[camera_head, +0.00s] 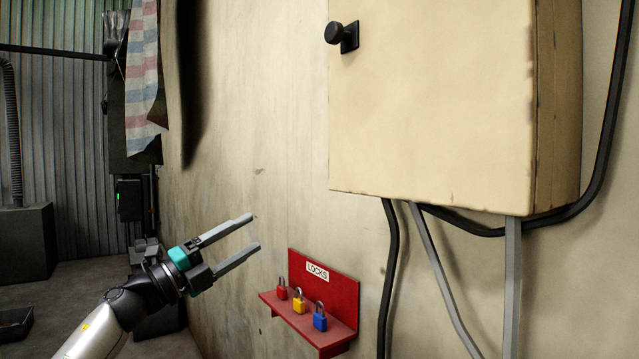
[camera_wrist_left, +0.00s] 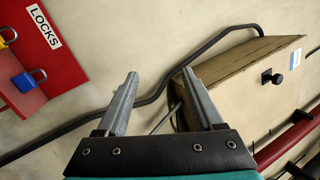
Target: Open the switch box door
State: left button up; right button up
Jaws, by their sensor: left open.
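The switch box (camera_head: 430,100) is a cream metal box on the wall at the upper right of the head view. Its front door is shut and carries a black knob (camera_head: 342,36) near its left edge. In the left wrist view the box (camera_wrist_left: 240,70) and its knob (camera_wrist_left: 272,77) show at the right. My left gripper (camera_head: 256,232) is open and empty, below and to the left of the box, apart from it. Its fingers also show in the left wrist view (camera_wrist_left: 160,85). My right gripper is in neither view.
A red LOCKS shelf (camera_head: 340,295) with red, yellow and blue padlocks (camera_head: 299,300) is on the wall, right of my left gripper. Black cables (camera_head: 388,280) and grey conduits (camera_head: 512,290) run below the box. The wall before the knob is clear.

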pick_arm(q)
jog(key=s+d+r+m+g+h+p, duration=0.1)
jog(key=s+r+m+g, duration=0.2)
jog(key=r, duration=0.4)
jog(key=s+d+r+m+p, duration=0.1)
jog(key=s+r+m, duration=0.25)
jog(key=r, duration=0.35)
jog(key=s+d+r+m+g+h+p, duration=0.1)
jog(key=s+r+m+g, duration=0.15)
jog(key=r+m, duration=0.3)
jog(key=m+t+y+p, duration=0.1)
jog(key=m+y+p, duration=0.2)
jog(key=m+y, duration=0.15)
send_near(330, 29)
jog(key=shift+h, duration=0.35)
jog(key=p+x, duration=0.2)
jog(key=x, duration=0.1)
jog(key=p+x, duration=0.2)
jog(key=x, duration=0.2)
jog(key=shift+w+d+f, duration=0.1)
jog(key=shift+w+f, duration=0.1)
jog(key=shift+w+d+f+p, duration=0.1)
jog(key=shift+w+d+p, duration=0.2)
jog(key=shift+d+p, duration=0.05)
grip_shut()
